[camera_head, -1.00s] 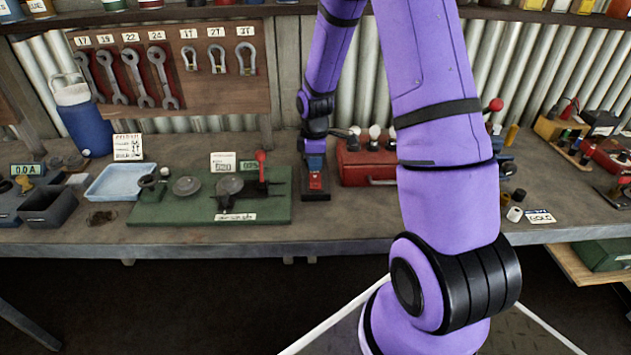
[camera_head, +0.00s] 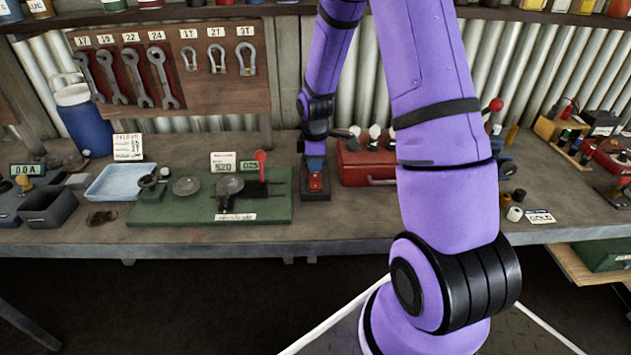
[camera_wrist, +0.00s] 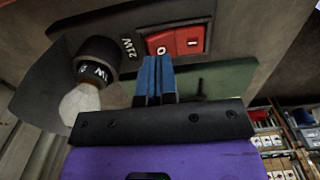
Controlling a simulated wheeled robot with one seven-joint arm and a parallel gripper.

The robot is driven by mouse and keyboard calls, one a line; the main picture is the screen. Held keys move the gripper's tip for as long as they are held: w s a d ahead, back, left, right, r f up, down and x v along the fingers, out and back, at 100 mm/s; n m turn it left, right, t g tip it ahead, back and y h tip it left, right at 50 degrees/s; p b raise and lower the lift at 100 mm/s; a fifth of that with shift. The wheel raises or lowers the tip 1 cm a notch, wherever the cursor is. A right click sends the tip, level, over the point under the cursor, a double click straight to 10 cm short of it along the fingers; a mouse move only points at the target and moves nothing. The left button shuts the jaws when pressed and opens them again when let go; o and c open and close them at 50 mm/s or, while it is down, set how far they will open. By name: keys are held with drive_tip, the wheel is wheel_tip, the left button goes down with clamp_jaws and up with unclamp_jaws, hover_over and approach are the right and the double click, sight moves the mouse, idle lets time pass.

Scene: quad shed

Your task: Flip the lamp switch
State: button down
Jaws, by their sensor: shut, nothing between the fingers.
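The red rocker switch (camera_head: 316,183) is set in a dark box (camera_head: 316,194) on the workbench. In the wrist view the switch (camera_wrist: 190,41) has an O half and an I half, with the O half nearer my fingers. My gripper (camera_head: 314,163) is shut and empty, with its blue fingertips at the switch. In the wrist view my gripper (camera_wrist: 154,62) has its tips at the O half's edge; I cannot tell whether they touch. A pale bulb (camera_wrist: 80,104) in a dark holder is left of my gripper. It looks unlit.
A green board (camera_head: 150,213) with a red-knobbed lever lies left of the switch. A red case (camera_head: 362,164) with bulbs on top stands right of it. A blue tray (camera_head: 119,183) is farther left. The bench's front edge (camera_head: 400,238) is largely clear.

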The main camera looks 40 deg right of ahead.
sight(315, 175)
drive_tip(key=shift+f, duration=1.1)
idle(0.6)
drive_tip(key=shift+r, duration=3.5)
